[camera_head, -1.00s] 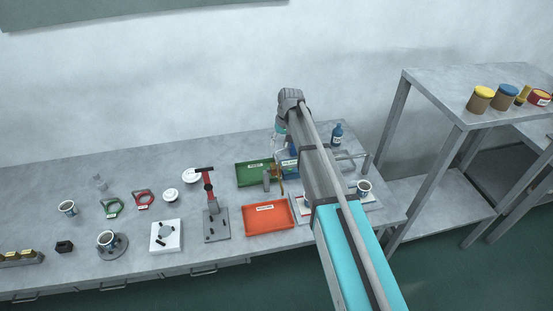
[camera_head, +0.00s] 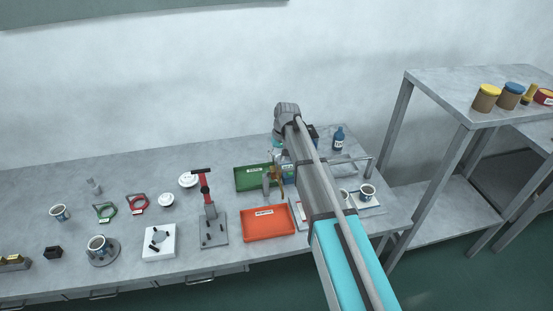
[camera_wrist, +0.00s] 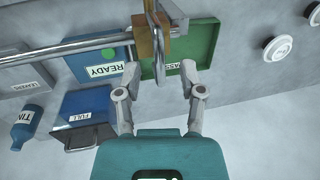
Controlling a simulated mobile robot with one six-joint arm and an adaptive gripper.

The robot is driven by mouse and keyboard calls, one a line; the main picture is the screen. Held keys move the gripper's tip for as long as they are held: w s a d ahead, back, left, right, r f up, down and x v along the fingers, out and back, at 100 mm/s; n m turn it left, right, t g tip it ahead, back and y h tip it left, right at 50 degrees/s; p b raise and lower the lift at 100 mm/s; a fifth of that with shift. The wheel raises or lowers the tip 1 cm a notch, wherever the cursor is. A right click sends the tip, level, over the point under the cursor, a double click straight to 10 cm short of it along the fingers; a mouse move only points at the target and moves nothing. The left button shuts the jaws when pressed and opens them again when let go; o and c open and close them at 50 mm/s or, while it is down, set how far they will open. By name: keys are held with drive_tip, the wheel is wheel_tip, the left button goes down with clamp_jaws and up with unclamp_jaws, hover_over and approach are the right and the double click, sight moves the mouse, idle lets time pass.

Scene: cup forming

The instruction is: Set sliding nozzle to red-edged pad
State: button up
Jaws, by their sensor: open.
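The sliding nozzle, a brass block with a grey metal part (camera_wrist: 145,38), sits on a long metal rail (camera_wrist: 60,52) in the wrist view. In the head view its brass part (camera_head: 276,172) shows beside the green tray, partly hidden by my arm. My gripper (camera_wrist: 160,68) is open, its two fingers apart and nothing held between them. The nozzle lies just beyond the fingertips, towards the top of the wrist view. A pale pad with a reddish edge (camera_head: 298,214) shows in part beside the orange tray; my arm hides the rest.
A green tray (camera_head: 245,185) and an orange tray (camera_head: 269,236) lie near the nozzle. A blue READY tray (camera_wrist: 95,62), a blue FULL box (camera_wrist: 85,105) and a blue bottle (camera_wrist: 28,125) are close to my gripper.

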clamp_jaws()
idle(0.3)
idle(0.4)
